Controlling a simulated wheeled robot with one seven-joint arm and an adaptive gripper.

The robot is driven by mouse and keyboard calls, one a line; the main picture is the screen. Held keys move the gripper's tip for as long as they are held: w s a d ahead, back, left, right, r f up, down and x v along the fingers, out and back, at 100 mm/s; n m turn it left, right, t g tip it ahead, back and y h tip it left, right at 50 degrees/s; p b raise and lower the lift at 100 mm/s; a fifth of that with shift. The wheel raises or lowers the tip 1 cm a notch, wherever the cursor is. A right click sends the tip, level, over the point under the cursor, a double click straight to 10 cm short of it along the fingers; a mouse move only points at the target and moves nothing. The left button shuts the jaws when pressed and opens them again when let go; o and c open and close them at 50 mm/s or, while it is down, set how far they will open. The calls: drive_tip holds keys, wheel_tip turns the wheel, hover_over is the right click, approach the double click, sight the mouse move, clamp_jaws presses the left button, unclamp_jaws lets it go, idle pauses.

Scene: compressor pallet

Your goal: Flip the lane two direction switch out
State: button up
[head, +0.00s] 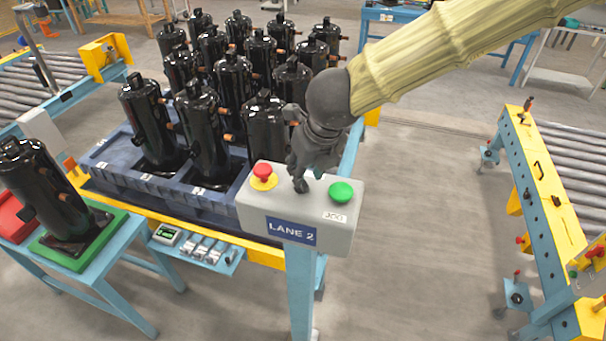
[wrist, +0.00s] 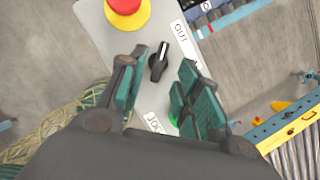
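The lane two control box (head: 258,208) is a light grey box on a blue post with a "LANE 2" plate. The direction switch (wrist: 159,63) is a black knob with a white pointer line. In the wrist view the pointer aims up and slightly right, left of the "OUT" label (wrist: 181,35). Contact is not visible.
A red mushroom button (head: 262,171) on a yellow ring and a green button (head: 341,192) flank the gripper on the box. A pallet (head: 107,155) of black compressors stands behind. A roller conveyor (head: 555,195) is at right. Floor between is clear.

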drive_tip(key=v, duration=0.7)
drive_tip(key=shift+s+r, duration=0.15)
drive_tip(key=shift+r, duration=0.1)
